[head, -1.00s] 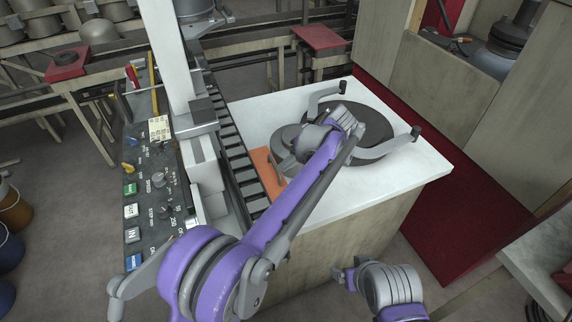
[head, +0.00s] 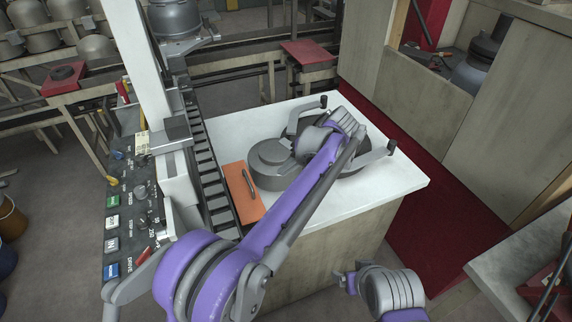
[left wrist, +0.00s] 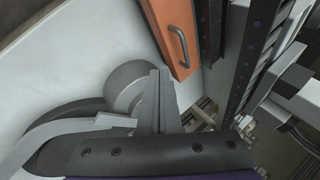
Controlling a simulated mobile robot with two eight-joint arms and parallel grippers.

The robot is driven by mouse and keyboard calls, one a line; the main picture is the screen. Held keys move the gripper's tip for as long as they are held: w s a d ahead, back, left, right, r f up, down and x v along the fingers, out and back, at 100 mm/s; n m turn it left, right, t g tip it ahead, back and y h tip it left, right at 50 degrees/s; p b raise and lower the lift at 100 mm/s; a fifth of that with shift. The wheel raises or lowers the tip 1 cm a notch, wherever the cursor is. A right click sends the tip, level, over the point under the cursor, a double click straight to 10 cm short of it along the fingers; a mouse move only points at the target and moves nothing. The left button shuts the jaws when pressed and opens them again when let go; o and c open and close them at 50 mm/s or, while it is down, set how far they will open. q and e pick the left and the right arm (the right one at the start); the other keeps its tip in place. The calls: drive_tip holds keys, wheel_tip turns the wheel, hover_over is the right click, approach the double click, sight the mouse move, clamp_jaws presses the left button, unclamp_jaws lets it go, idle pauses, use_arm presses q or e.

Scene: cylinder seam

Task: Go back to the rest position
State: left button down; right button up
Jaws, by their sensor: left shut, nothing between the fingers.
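My left arm (head: 290,215) reaches from the lower left across the white-topped table (head: 400,190), its grey wrist above a dark round piece (head: 268,178). In the left wrist view my left gripper (left wrist: 160,74) is shut with nothing in it, its fingers side by side over the round grey piece (left wrist: 128,84). In the head view its fingertips are hard to make out against the grey parts. My right gripper (head: 346,282) hangs low in front of the table's cabinet, beside a ribbed grey wrist; its opening cannot be made out.
An orange plate (head: 242,192) with a dark handle lies on the tabletop's left side. A dark rail (head: 205,165), a white column (head: 128,62) and a button panel (head: 132,205) stand left of it. Red floor (head: 410,215) lies to the right.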

use_arm(q)
drive_tip(key=s+a+r+h, duration=0.2)
drive_tip(key=s+a+h, duration=0.2)
drive_tip(key=s+a, duration=0.9)
drive_tip(key=s+a+f+t+h, duration=0.1)
drive_tip(key=s+a+f, duration=0.3)
drive_tip(key=s, duration=0.3)
drive_tip(key=s+a+f+t+h, duration=0.1)
drive_tip(key=s+a+f, duration=0.3)
drive_tip(key=s, duration=0.4)
drive_tip(key=shift+a+f+n+t+h, duration=0.2)
drive_tip(key=shift+a+n+t+h, duration=0.1)
drive_tip(key=shift+a+t, duration=0.35)
